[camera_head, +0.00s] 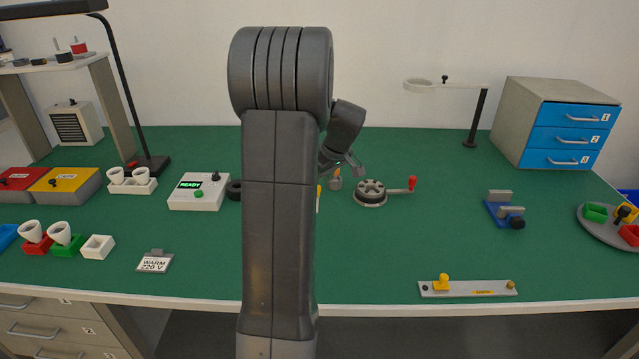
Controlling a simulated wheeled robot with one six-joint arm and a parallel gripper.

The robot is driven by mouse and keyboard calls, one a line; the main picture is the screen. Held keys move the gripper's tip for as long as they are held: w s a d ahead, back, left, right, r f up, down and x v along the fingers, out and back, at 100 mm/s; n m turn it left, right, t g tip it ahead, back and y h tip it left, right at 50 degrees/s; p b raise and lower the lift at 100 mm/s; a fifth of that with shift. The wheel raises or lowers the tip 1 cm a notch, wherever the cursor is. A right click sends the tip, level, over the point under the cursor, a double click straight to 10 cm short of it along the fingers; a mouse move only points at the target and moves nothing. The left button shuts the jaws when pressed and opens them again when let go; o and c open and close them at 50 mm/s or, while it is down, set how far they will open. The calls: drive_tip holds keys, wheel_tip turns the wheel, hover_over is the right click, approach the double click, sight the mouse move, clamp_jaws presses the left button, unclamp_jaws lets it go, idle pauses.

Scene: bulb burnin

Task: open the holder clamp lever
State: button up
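My arm stands in the middle of the picture and bends over at the top. A thin upright yellow-tipped piece (318,192) shows at the right edge of my arm, mostly hidden. I cannot tell whether either piece is the holder clamp lever; the holder itself is not clearly visible.
A round grey crank device (370,193) with a red handle stands right of my gripper. A white READY box (198,192) is left of my arm. A blue clamp-like block (502,212) and a grey bar with a yellow knob (467,289) are further right.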

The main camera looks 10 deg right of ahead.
drive_tip(key=v, duration=1.1)
drive_tip(key=shift+s+r, duration=0.15)
drive_tip(key=shift+r, duration=0.15)
drive_tip(key=shift+d, duration=0.1)
drive_tip(key=x, duration=1.4)
drive_tip(key=shift+r, duration=0.1)
